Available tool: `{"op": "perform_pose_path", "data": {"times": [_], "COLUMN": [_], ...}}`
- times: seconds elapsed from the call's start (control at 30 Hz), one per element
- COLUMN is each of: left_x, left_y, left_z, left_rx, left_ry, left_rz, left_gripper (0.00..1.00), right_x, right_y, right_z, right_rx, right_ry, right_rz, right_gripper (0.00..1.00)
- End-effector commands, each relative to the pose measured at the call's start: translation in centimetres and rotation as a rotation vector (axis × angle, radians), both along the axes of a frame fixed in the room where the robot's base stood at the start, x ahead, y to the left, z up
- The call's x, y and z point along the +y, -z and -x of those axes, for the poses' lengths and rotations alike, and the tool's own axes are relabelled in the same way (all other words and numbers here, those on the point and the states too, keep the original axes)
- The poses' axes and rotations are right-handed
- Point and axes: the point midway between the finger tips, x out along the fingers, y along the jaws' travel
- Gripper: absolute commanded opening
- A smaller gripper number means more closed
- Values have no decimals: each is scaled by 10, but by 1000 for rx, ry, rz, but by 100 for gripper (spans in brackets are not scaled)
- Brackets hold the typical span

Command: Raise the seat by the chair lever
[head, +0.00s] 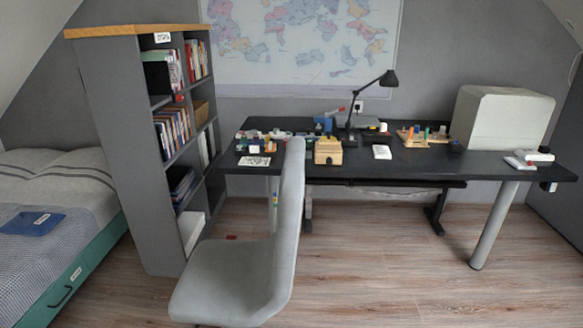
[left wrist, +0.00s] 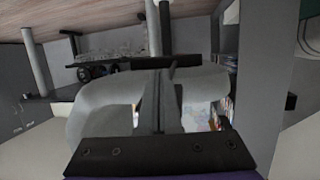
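The grey office chair (head: 235,275) stands in the front middle of the head view, its tall backrest (head: 290,215) on its right side. Its lever cannot be made out; the underside of the seat is hidden in the head view. In the left wrist view, which looks tilted and upside down, a light grey chair-like shape (left wrist: 95,110) lies behind my left gripper (left wrist: 166,72). The two dark fingers are close together and look shut, with nothing seen between them. Whether they touch the chair cannot be told. My right gripper is in neither view.
A dark desk (head: 420,165) with a lamp (head: 366,100), small toys and a white box (head: 500,118) stands behind the chair. A grey bookshelf (head: 125,160) and a bed (head: 60,190) are at left. The wood floor (head: 380,280) right of the chair is clear.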

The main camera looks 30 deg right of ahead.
Motion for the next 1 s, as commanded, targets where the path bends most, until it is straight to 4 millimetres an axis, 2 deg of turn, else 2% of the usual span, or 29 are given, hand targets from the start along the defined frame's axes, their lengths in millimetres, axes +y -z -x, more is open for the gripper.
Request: {"op": "perform_pose_path", "data": {"times": [0.57, 0.67, 1.0], "left_x": [0, 0, 0], "left_y": [-9, -4, 34], "left_z": [0, 0, 0], "left_rx": [0, 1, 1], "left_ry": [0, 0, 0], "left_rz": [0, 1, 1], "left_gripper": [0, 0, 0], "right_x": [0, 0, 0], "right_y": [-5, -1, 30], "right_z": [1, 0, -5], "right_rx": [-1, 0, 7], "right_ry": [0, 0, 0], "right_rz": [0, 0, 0], "right_gripper": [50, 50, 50]}}
